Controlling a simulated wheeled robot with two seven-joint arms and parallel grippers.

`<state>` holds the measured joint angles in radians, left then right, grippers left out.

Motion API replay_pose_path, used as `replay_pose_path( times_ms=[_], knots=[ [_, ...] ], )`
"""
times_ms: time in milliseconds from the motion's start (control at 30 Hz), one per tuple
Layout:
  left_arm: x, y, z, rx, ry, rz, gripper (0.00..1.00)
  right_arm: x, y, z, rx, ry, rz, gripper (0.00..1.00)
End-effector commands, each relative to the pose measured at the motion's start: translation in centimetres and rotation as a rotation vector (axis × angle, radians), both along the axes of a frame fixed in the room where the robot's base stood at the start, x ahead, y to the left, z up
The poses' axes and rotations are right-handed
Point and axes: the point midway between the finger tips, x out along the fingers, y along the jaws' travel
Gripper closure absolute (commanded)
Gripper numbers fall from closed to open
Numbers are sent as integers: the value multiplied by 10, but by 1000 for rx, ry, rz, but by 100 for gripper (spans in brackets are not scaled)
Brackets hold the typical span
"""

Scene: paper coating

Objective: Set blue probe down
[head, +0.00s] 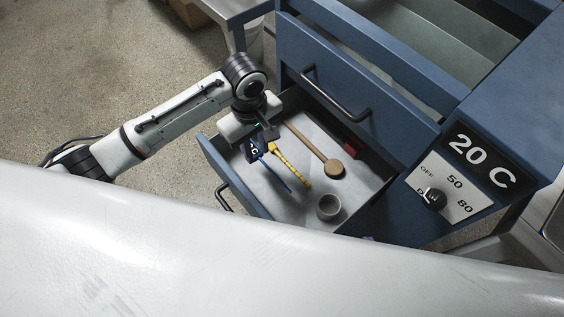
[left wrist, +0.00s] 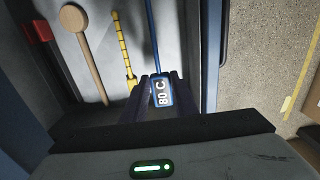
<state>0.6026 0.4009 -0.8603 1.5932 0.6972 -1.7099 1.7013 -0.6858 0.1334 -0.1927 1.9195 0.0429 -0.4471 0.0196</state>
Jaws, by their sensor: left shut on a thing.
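The blue probe (left wrist: 161,94) has a dark head labelled 80 C and a thin blue stem. It is between the fingers of my left gripper (left wrist: 157,83), which is shut on its head. In the head view the probe's blue stem (head: 287,176) slants down over the open drawer (head: 262,187). My left gripper (head: 260,137) points down inside the drawer's left part. Whether the probe touches the drawer floor I cannot tell. My right gripper is not in view.
In the drawer lie a yellow banded stick (head: 290,165), a wooden spoon-like tool (head: 318,150), a red block (head: 349,146) and a small grey cup (head: 328,207). A 20 C panel with a knob (head: 434,199) is at the right. A large white surface (head: 250,255) fills the front.

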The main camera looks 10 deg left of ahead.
Motion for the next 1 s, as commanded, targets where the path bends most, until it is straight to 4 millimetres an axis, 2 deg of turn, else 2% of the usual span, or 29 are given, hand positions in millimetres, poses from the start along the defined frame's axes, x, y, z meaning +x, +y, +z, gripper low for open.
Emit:
replay_pose_path(
  times_ms=[200, 300, 467, 700, 900, 933, 1000],
  knots=[
    [-1, 1, -43, 3, 4, -1, 92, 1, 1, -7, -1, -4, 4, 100],
    [-1, 0, -56, 3, 3, -2, 92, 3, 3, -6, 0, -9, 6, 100],
    [-1, 0, -66, 2, 1, -2, 92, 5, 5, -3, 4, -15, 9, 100],
    [-1, 1, -98, 4, 2, -1, 92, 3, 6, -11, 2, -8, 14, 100],
    [-1, 1, -98, 3, 0, -2, 92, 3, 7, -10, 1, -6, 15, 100],
    [-1, 1, -98, 3, 0, -2, 69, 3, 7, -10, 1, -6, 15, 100],
    [-1, 1, -98, 3, 0, -2, 57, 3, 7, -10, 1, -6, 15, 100]
  ],
)
